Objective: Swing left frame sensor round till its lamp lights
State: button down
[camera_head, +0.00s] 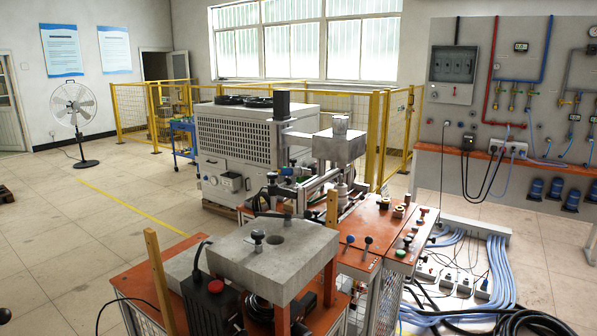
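An induction heater station stands in the middle, with an orange bench top (372,228) and a metal frame on it. A grey block (338,146) sits high on this frame beside a dark upright post (283,115). Small dark fittings (272,180) show at the frame's left side. I cannot tell which of them is the left frame sensor, and I see no lit lamp on them. Two small blue-topped knobs (349,240) stand on the bench. My gripper cannot be made out in this view.
A thick grey slab (275,262) on orange legs fills the near middle. A black box with a red button (214,288) stands beside it. Cables (470,280) cover the floor at right. A white cabinet (250,145) and yellow fence stand behind. Floor is open at left.

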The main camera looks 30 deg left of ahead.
aim_at(292, 172)
jog(key=i+u, duration=0.4)
jog(key=i+l+u, duration=0.2)
jog(key=u, duration=0.2)
jog(key=i+l+u, duration=0.25)
jog(key=u, duration=0.2)
jog(key=i+l+u, duration=0.25)
jog(key=u, duration=0.15)
jog(key=l, duration=0.1)
